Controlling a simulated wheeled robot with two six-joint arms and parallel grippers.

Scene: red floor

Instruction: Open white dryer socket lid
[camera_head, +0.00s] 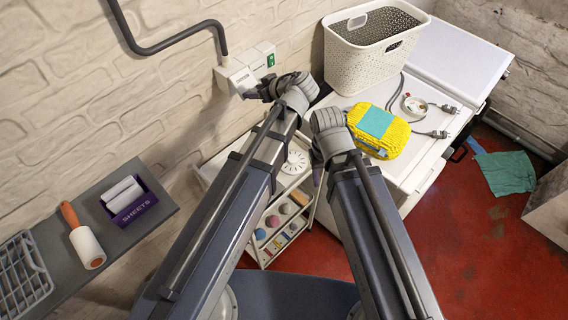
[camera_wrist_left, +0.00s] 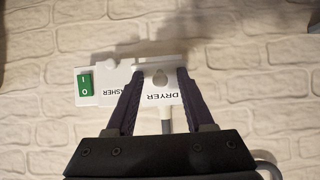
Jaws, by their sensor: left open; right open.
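The white dryer socket lid (camera_wrist_left: 161,97), lettered DRYER upside down in the left wrist view, is on the wall unit. In the head view the left gripper (camera_head: 255,91) is at the white socket unit (camera_head: 236,74), and the lid is mostly hidden there. My right gripper (camera_head: 317,172) is open and empty, beside the white appliance and away from the wall.
The washer socket (camera_wrist_left: 118,90) and green switch (camera_wrist_left: 85,84) adjoin the dryer socket. A grey pipe (camera_head: 165,45) runs above. A white basket (camera_head: 370,50), yellow sponge pack (camera_head: 378,130) and cables with plugs (camera_head: 430,108) lie on the white appliance. A shelf cart (camera_head: 285,215) stands below.

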